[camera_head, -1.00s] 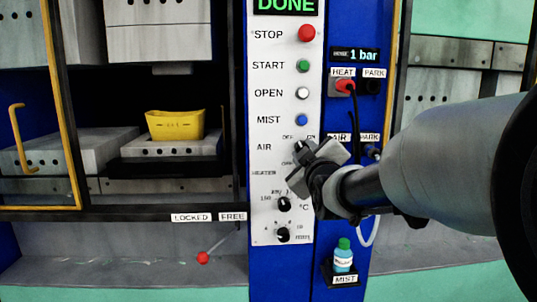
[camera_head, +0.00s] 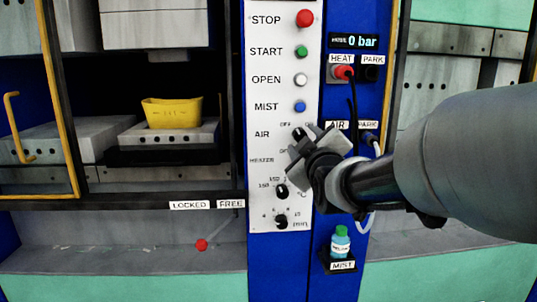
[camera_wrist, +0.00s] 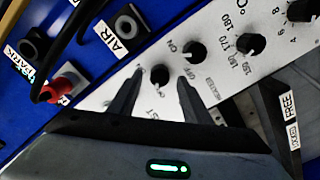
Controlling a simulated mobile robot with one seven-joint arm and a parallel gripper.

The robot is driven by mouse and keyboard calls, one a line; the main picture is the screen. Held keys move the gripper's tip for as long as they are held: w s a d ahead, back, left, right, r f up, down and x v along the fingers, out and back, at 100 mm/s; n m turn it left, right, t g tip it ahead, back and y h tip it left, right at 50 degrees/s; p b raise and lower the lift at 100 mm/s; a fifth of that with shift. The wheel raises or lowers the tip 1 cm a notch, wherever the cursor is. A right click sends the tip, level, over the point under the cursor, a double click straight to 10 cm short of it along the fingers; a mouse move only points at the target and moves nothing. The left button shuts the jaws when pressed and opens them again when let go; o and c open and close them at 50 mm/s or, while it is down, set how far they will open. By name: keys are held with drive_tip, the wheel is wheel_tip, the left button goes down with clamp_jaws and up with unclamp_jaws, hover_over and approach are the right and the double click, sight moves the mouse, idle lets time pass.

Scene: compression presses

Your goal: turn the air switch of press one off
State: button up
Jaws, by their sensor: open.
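The air switch (camera_head: 299,133) is a small black knob beside the AIR label on the white control panel (camera_head: 258,212) of the press. It shows just above and left of my gripper (camera_head: 310,152) in the head view. In the wrist view the air switch (camera_wrist: 160,75) lies between the two fingertips of my gripper (camera_wrist: 160,84), with a gap on each side. My gripper is open and empty. The pressure display (camera_head: 355,42) reads 0 bar. The knob's exact pointer direction is too small to tell.
The heater knob (camera_wrist: 195,52) is close beside the air switch. Stop (camera_head: 304,18), start, open and mist buttons are above it. Plugs and hoses, such as the red heat plug (camera_head: 343,72), are at the right. A yellow part (camera_head: 172,112) sits inside the press.

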drive_tip(key=s, duration=1.5)
drive_tip(key=shift+b, duration=0.35)
drive_tip(key=shift+s, duration=0.1)
drive_tip(key=s+f+m+g, duration=0.9)
drive_tip(key=s+f+g, duration=0.3)
drive_tip(key=s+f, duration=0.5)
wheel_tip(320, 180, up, 20)
drive_tip(key=p, duration=2.1)
drive_tip(key=shift+w, duration=0.3)
